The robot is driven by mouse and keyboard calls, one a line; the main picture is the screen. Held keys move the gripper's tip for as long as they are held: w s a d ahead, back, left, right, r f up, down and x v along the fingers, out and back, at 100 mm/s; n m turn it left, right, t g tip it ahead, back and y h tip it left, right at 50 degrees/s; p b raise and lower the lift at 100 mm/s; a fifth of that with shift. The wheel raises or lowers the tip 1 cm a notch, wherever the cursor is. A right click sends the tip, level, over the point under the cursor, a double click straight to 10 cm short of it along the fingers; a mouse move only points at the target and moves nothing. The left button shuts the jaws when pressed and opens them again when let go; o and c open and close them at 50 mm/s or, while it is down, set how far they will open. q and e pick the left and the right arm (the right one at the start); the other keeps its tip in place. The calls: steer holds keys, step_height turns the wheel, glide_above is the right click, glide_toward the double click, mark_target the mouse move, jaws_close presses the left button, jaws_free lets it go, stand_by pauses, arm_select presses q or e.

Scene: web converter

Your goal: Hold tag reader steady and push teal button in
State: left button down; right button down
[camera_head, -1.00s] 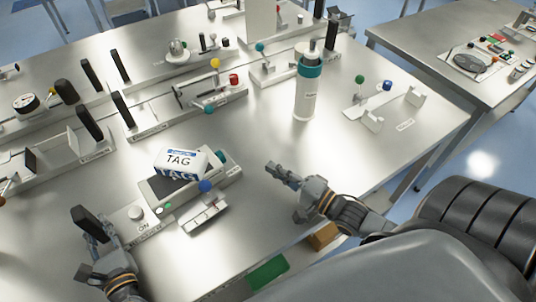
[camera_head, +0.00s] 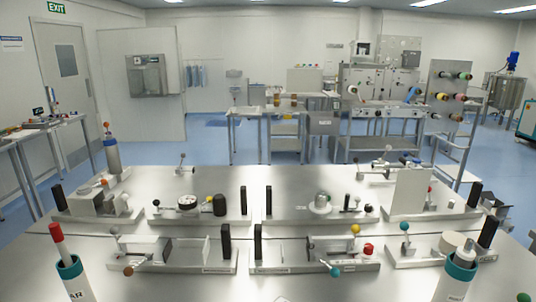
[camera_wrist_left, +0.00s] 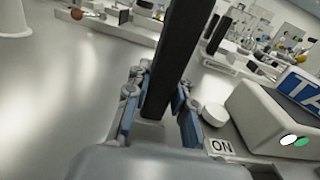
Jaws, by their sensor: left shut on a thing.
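In the left wrist view my left gripper (camera_wrist_left: 160,118) is shut on an upright black handle (camera_wrist_left: 174,55) at the near end of the tag reader. The tag reader's light grey housing (camera_wrist_left: 262,112) lies to the right. A round white knob (camera_wrist_left: 215,114) and an "ON" label (camera_wrist_left: 221,147) sit beside the handle. My right gripper is out of view, and the head view shows neither gripper.
In the head view, several fixtures with black handles (camera_head: 226,241) stand in rows across the steel table (camera_head: 200,285). A bottle with a teal collar (camera_head: 459,272) stands at right and another with a red top (camera_head: 70,268) at left. Benches and machines stand beyond.

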arm_select(q)
steer(key=shift+s+f, duration=0.1)
steer(key=shift+f, duration=0.15)
steer(key=c, duration=1.3)
jaws_free()
steer(key=shift+o, duration=1.2)
steer(key=shift+r, duration=0.1)
steer(key=shift+r, duration=0.1)
steer(key=s, duration=0.4)
steer(key=s+d, duration=0.1)
steer(key=s, duration=0.6)
steer(key=shift+s+d, duration=0.15)
steer(key=shift+s, duration=0.25)
